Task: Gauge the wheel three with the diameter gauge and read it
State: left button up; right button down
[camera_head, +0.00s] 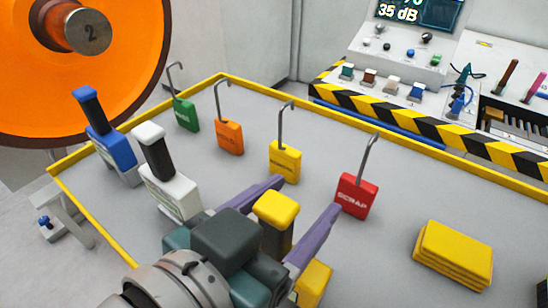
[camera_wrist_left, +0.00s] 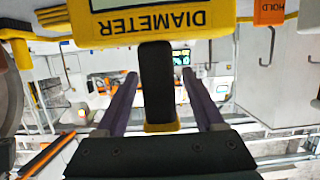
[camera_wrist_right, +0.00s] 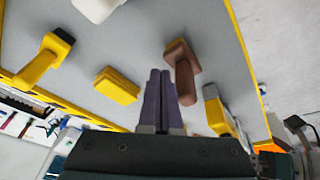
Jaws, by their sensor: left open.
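The diameter gauge shows in the head view as a yellow body (camera_head: 314,281) under a dark upright handle with a yellow cap (camera_head: 276,206). In the left wrist view its yellow body (camera_wrist_left: 205,22) reads DIAMETER upside down. My left gripper (camera_head: 306,195) is open, its purple fingers on either side of the handle (camera_wrist_left: 157,82), with gaps visible on both sides. My right gripper (camera_wrist_right: 163,78) shows only in the right wrist view; its fingers are together and look empty. An orange wheel (camera_head: 115,75) with hub mark 2 stands at the left. I see no wheel marked 3.
Blue (camera_head: 112,150) and white (camera_head: 172,190) handled tools stand left of the gauge. Green (camera_head: 185,114), orange (camera_head: 229,137), yellow (camera_head: 285,162) and red SCRAP (camera_head: 357,195) hooked tags lie behind. Yellow blocks (camera_head: 453,254) are at right. A brown-handled tool (camera_wrist_right: 184,75) is beside my right fingers.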

pick_arm(q)
jog(key=shift+c, duration=0.2)
grip_shut()
dwell(1.1)
